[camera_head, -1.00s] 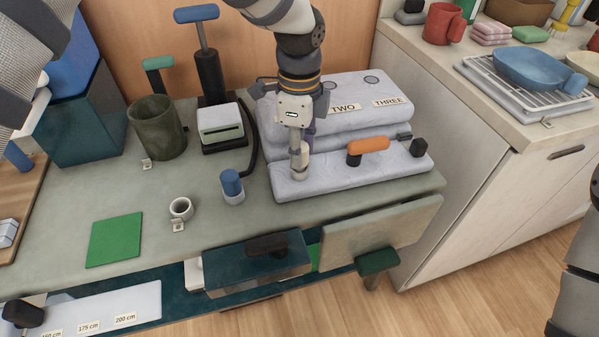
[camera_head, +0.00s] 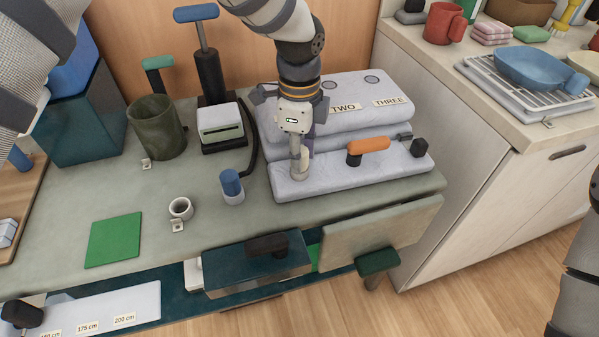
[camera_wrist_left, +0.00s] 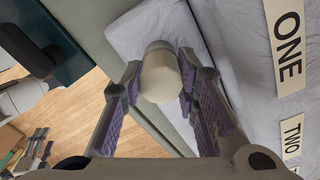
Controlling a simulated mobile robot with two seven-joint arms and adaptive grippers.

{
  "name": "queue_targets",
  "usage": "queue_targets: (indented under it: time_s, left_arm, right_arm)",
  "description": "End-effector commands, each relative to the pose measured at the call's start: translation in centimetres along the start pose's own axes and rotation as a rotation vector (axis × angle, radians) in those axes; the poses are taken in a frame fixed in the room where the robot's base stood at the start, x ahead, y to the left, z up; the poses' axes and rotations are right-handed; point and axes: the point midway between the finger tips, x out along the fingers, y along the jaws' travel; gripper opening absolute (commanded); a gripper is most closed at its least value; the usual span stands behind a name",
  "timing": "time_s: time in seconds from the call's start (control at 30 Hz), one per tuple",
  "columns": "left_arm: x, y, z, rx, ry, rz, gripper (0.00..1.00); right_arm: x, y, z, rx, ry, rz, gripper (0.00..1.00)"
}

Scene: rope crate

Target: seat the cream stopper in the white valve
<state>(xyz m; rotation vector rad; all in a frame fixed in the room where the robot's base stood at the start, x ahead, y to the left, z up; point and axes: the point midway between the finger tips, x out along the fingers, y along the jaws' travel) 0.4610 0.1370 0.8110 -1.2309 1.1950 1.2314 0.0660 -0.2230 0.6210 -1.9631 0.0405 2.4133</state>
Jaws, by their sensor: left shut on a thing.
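My left gripper (camera_head: 300,158) is shut on the cream stopper (camera_wrist_left: 160,76), which sits between its purple-padded fingers in the left wrist view. In the head view a sliver of the cream stopper (camera_head: 305,160) shows beside the fingers. The gripper points down at the left end of the low pale block with an orange lever (camera_head: 420,165) and a black knob, which looks like the white valve. The fingers hide the spot beneath, so I cannot tell whether the stopper touches the block or is in an opening.
A stepped pale block labelled TWO and THREE (camera_head: 345,125) stands behind. A blue-capped container (camera_head: 232,188), white ring-shaped piece (camera_head: 181,209), dark green mug (camera_head: 157,128) and green mat (camera_head: 114,240) stand left. An open drawer (camera_head: 258,268) projects in front.

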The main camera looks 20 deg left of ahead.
Motion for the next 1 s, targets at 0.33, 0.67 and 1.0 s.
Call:
queue_targets:
  time_s: [0.33, 0.67, 1.0]
  left_arm:
    - [0.1, 0.0, 0.0, 0.000, 0.000, 0.000, 0.48]
    - [0.1, 0.0, 0.0, 0.000, 0.000, 0.000, 0.52]
    - [-3.9, -0.1, 0.0, -0.001, 0.002, -0.006, 0.52]
  right_arm:
    - [0.0, 0.0, 0.0, 0.000, -0.001, 0.000, 0.52]
    - [0.0, 0.0, 0.0, 0.000, -0.001, 0.000, 0.52]
    - [0.0, 0.0, 0.0, 0.000, 0.000, 0.000, 0.52]
